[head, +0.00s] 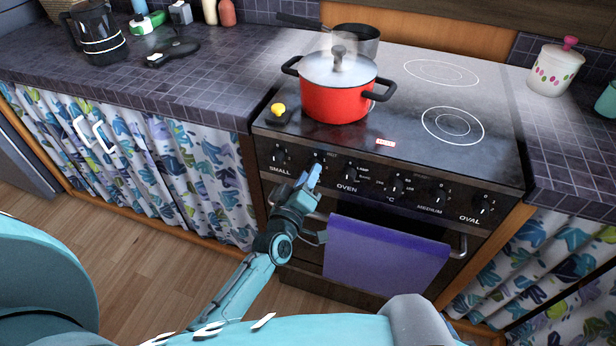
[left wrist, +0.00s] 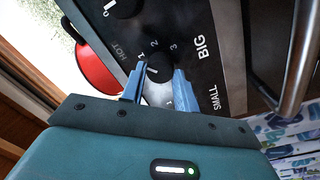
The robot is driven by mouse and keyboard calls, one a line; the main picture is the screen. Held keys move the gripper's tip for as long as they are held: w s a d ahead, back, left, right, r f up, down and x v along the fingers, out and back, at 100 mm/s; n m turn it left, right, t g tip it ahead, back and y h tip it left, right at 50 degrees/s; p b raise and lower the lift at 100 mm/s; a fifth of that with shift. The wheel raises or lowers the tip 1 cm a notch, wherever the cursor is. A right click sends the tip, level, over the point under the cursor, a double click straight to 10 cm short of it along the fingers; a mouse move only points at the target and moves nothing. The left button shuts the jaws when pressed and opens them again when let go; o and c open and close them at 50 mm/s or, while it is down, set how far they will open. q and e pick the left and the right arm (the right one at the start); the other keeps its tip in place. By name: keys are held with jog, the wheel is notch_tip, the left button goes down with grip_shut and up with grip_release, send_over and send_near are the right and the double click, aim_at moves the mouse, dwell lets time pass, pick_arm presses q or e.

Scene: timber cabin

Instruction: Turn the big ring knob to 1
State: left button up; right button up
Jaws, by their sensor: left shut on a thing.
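The big ring knob (left wrist: 158,66) is a dark round knob beside the printed word BIG in the left wrist view. The numerals 1, 2 and 3 are printed around it. My left gripper (left wrist: 157,84) has its two blue fingers on either side of the knob and is shut on it. In the head view the left gripper (head: 312,178) reaches the stove's front panel between SMALL and OVEN and hides most of this knob. I cannot tell clearly where the knob's pointer stands. My right gripper is not in view.
A red pot (head: 337,101) with a lid stands on the stove top, above the panel. Other knobs (head: 350,174) line the panel. A purple towel (head: 384,258) hangs on the oven handle (head: 459,247) below. A yellow-topped item (head: 278,110) sits at the stove's left edge.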

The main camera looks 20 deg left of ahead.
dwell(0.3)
pick_arm(q)
jog(key=o, duration=1)
jog(key=shift+c, duration=0.2)
jog(key=s, duration=1.3)
jog(key=shift+a+f, duration=0.25)
jog(key=shift+a, duration=0.2)
jog(key=shift+s, duration=0.1)
jog(key=s+d+f+m+g+h+p, duration=0.2)
jog(key=s+m+g+p, duration=0.3)
jog(key=s+m, duration=0.6)
jog(key=d+m+g, duration=0.1)
jog(key=g, duration=0.1)
jog(key=shift+s+f+g, duration=0.15)
jog(key=shift+f+g, duration=0.1)
jog(key=shift+g, duration=0.15)
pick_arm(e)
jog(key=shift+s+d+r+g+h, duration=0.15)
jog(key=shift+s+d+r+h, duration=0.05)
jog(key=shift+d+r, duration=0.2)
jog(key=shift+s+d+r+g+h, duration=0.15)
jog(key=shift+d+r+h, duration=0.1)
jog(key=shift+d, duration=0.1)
